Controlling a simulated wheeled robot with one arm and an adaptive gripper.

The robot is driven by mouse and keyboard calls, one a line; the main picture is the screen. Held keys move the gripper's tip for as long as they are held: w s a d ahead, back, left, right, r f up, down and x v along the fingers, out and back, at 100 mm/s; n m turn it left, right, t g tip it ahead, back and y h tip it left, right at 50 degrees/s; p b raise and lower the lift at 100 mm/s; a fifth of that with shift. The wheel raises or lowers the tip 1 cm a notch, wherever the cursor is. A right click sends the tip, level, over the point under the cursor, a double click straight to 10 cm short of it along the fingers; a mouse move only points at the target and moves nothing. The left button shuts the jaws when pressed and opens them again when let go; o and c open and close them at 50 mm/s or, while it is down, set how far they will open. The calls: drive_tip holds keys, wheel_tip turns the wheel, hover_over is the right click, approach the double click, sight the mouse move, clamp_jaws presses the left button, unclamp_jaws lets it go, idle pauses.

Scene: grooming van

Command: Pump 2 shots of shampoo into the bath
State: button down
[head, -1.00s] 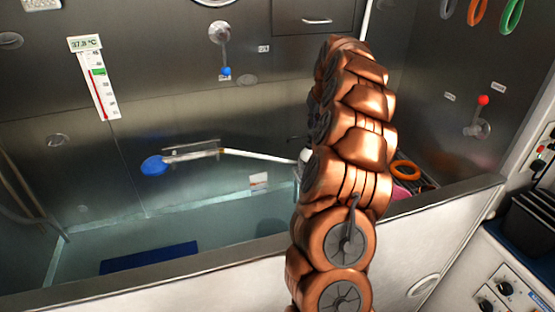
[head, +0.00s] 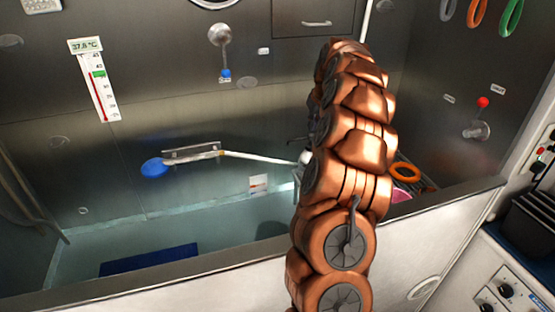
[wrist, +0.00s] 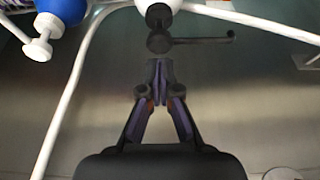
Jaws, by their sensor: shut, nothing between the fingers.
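The bath (head: 190,220) is a steel tub holding teal water, behind a pale front wall. In the wrist view my gripper (wrist: 158,68) is shut and empty. Its fingertips are close to a dark pump head (wrist: 160,41) with a thin spout pointing right, on a white bottle (wrist: 155,5); I cannot tell whether they touch. A blue bottle (wrist: 62,8) with a white pump (wrist: 40,46) is at the upper left. No label is readable, so I cannot tell which bottle is the shampoo. In the head view my arm hides most of the bottles and my gripper.
White rails (wrist: 68,100) run around the bottles. A blue mat (head: 150,260) lies in the bath. A blue-ended white arm (head: 235,154), a thermometer strip (head: 95,85) and a red-knobbed lever (head: 478,128) are on the walls. An orange ring (head: 405,171) lies right of my arm.

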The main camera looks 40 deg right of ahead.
sight(312, 135)
drive_tip(key=shift+f, duration=0.1)
idle(0.3)
drive_tip(key=shift+f, duration=0.4)
drive_tip(key=shift+f+b, duration=0.35)
drive_tip(key=shift+b, duration=0.1)
drive_tip(key=shift+f+b, duration=0.4)
drive_tip(key=shift+f, duration=0.45)
drive_tip(key=shift+r, duration=0.15)
drive_tip(key=shift+r+p, duration=0.3)
drive_tip(key=shift+r, duration=1.2)
drive_tip(key=shift+f, duration=0.3)
